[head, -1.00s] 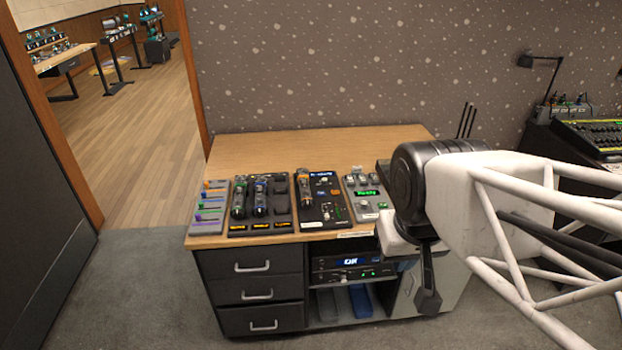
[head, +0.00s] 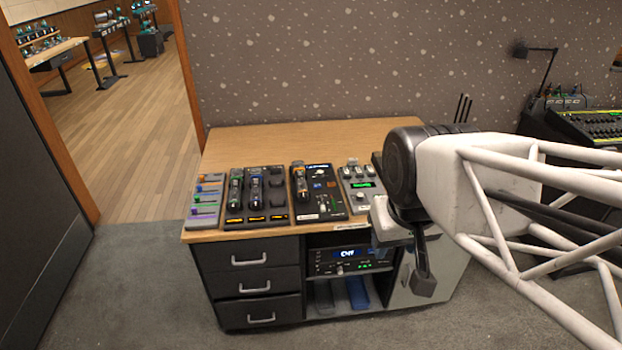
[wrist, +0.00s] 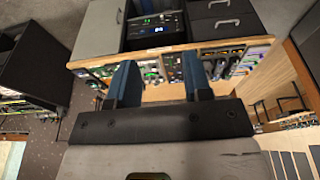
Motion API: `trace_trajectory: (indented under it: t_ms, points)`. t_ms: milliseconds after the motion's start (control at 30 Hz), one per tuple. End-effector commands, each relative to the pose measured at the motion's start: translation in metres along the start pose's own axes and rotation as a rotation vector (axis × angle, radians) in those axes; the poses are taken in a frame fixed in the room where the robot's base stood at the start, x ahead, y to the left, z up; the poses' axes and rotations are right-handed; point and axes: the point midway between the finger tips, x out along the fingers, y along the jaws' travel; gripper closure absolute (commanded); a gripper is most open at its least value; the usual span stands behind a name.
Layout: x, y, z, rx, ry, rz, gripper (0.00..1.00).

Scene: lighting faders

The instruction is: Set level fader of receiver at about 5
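A black panel (head: 318,192) on the desk holds a dark handheld microphone (head: 301,182) with an orange band, and has a small display and a pale fader knob (head: 323,208) near its front. It looks like the receiver, but its labels are too small to read. A rack unit (head: 350,260) with a lit blue-white display sits in the desk's shelf. My gripper (wrist: 160,62) is open and empty in the wrist view, its two blue fingers well apart. In the head view my arm hides most of the gripper, which is right of the panel near the desk's front edge.
The wooden desk (head: 270,140) is clear at the back. Left of the black panel are a microphone charger (head: 258,195) and a grey panel with coloured sliders (head: 206,200). A grey box with a green display (head: 362,186) stands right of it. Drawers (head: 258,285) are below.

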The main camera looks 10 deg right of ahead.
Motion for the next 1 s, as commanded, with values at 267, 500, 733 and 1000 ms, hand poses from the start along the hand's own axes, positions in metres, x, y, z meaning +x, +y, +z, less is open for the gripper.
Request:
trace_trajectory:
  t_ms: [267, 500, 733, 1000]
  points:
    - [0.008, -0.001, -0.039, -0.121, -0.022, -0.003, 0.49]
    - [0.021, -0.002, -0.085, -0.269, -0.043, -0.010, 0.49]
    - [0.039, -0.003, -0.129, -0.410, -0.062, -0.018, 0.49]
    - [0.067, -0.005, -0.179, -0.576, -0.084, -0.032, 0.49]
